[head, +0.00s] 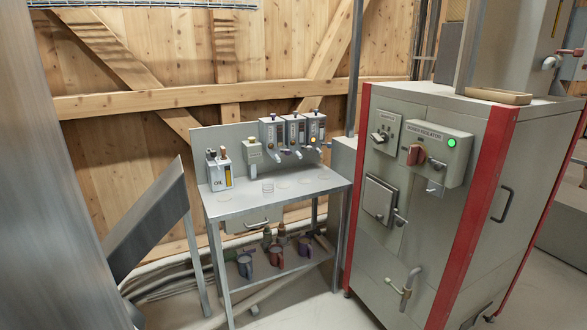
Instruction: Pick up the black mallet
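I cannot make out a black mallet for certain in the head view. A small, brownish, stick-like thing (322,242) lies at the right end of the lower shelf of the metal bench, too small and dark to identify. The bench's lower shelf (290,266) also holds several jugs, including a dark blue one (245,265) and a reddish one (277,256), with dark bottle-like things behind them. My gripper is not in view.
A grey cabinet with red edges (400,235) and protruding handles stands at right. A sloped dark panel (150,220) stands left. Pipes (165,285) run along the floor.

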